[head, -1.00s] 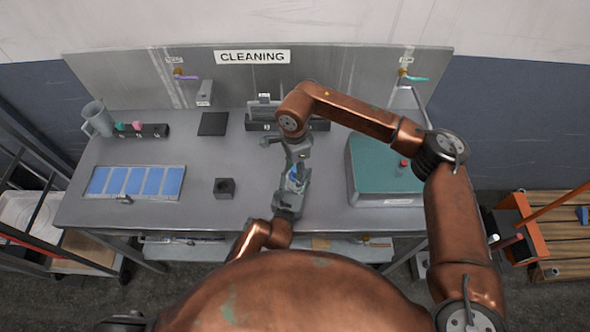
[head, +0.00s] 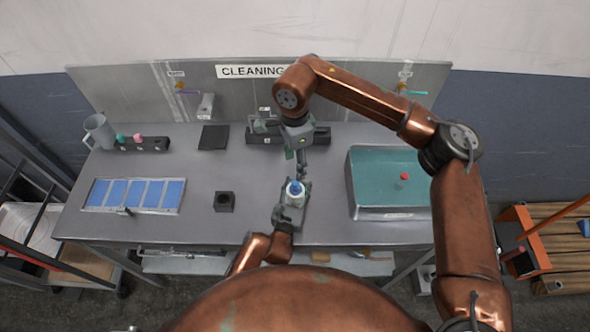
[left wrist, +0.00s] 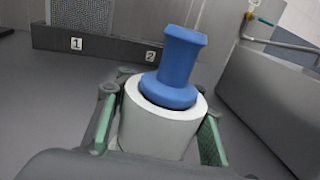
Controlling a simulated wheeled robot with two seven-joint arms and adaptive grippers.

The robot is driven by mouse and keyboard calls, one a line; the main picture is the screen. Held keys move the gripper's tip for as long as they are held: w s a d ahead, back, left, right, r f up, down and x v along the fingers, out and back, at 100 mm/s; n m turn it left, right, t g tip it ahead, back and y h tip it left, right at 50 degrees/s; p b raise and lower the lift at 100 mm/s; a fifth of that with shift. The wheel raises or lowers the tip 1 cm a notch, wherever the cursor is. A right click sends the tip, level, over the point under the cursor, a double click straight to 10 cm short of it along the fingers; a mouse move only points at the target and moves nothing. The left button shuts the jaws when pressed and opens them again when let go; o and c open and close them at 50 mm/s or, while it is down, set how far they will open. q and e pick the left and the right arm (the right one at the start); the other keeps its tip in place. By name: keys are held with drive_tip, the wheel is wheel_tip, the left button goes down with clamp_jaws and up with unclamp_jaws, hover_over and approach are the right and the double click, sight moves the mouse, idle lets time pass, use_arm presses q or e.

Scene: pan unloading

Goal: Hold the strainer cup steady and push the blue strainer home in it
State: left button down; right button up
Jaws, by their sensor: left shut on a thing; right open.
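The strainer cup (left wrist: 158,130) is white and round, held between the green-padded fingers of my left gripper (left wrist: 155,135) in the left wrist view. The blue strainer (left wrist: 181,62) stands up out of the cup's mouth. Its lower flange lies inside the rim, with a dark gap showing at the left; how deep it sits I cannot tell. In the head view the strainer (head: 295,188) is a small blue spot above the left gripper (head: 291,205). My right gripper (head: 301,168) is open and empty, just behind the strainer and apart from it.
A teal-filled basin (head: 375,170) with a red object (head: 404,176) stands at the right. A small black block (head: 224,202) and a tray of blue panels (head: 135,194) lie at the left. A numbered rack (head: 322,136) is behind my right gripper.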

sight(293, 200)
use_arm(q)
drive_tip(key=c, duration=1.1)
unclamp_jaws()
use_arm(e)
drive_tip(key=shift+r, duration=0.3)
use_arm(q)
drive_tip(key=v, duration=1.2)
